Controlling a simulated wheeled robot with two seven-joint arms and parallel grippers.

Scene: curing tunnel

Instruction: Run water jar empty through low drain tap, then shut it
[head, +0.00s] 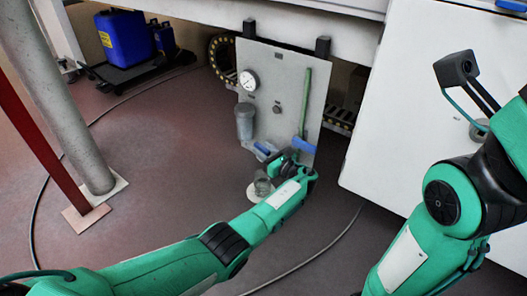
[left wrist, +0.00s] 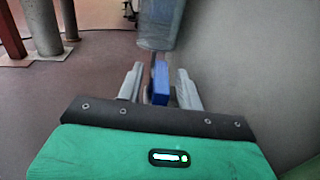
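A hanging grey panel (head: 283,85) carries the water jar (head: 245,122), a translucent grey cylinder low on its left side. The jar's lower part also shows in the left wrist view (left wrist: 158,22); I cannot make out its water level. Below the jar is a tap with a blue lever (head: 262,148). My left gripper (head: 270,154) is at this lever. In the left wrist view the lever (left wrist: 160,82) stands between the two open fingers, with a gap on each side. A glass cup (head: 262,184) stands on a white disc under the panel. My right gripper is outside the views.
The panel also bears a round gauge (head: 249,80) and a green pipe (head: 304,105) with another blue lever (head: 303,146). A white cabinet (head: 400,120) stands right of the panel. A grey post (head: 75,100) and red post (head: 45,150) stand left. A cable (head: 320,245) crosses the floor.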

